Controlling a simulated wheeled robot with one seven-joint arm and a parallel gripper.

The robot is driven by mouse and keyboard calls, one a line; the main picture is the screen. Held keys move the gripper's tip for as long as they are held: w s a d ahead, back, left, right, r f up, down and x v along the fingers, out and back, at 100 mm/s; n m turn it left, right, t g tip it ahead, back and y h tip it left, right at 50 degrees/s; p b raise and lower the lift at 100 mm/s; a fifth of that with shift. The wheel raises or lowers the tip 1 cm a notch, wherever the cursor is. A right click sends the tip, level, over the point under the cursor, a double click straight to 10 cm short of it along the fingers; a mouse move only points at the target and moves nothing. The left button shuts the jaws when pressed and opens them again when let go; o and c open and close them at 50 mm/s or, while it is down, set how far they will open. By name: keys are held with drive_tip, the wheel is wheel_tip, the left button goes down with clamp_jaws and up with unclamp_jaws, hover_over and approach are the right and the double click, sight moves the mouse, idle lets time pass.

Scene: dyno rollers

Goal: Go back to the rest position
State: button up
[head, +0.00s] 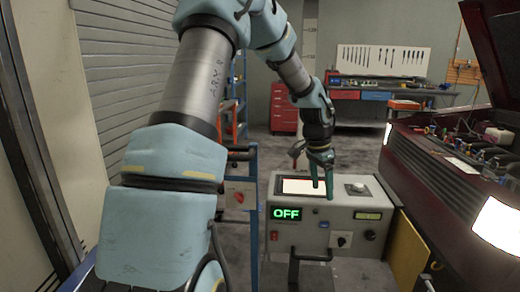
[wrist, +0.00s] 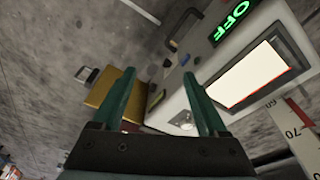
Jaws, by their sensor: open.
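My gripper (head: 321,176) is open and empty, pointing down above a grey control box (head: 318,214). In the head view its fingers overlap the box's top, near a white screen (head: 296,186). I cannot tell from this whether they touch it. The box's front has a green lit "OFF" display (head: 287,213). In the wrist view my gripper's two green fingers (wrist: 166,98) are spread with nothing between them. The box (wrist: 215,80) and its screen (wrist: 248,75) lie to their right, with a round knob partly showing by the right finger.
A dark red vehicle with an open hood (head: 450,165) stands close on the right. A blue frame (head: 250,215) with a small red-switch box is left of the control box. A red tool cabinet (head: 284,108) and a workbench (head: 390,95) are at the back. Grey floor lies between.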

drive_tip(key=s+a+n, duration=0.4)
drive_tip(key=s+a, duration=0.1)
drive_tip(key=a, duration=0.3)
drive_tip(key=s+a+r+n+y, duration=0.1)
drive_tip(key=s+a+n, duration=0.3)
drive_tip(key=a, duration=0.4)
drive_tip(key=s+a+n+t, duration=0.1)
drive_tip(key=s+a+n, duration=0.3)
drive_tip(key=s+a, duration=0.2)
drive_tip(key=a, duration=0.2)
drive_tip(key=shift+s+a+r+n+y, duration=0.35)
drive_tip(key=shift+n+y, duration=0.05)
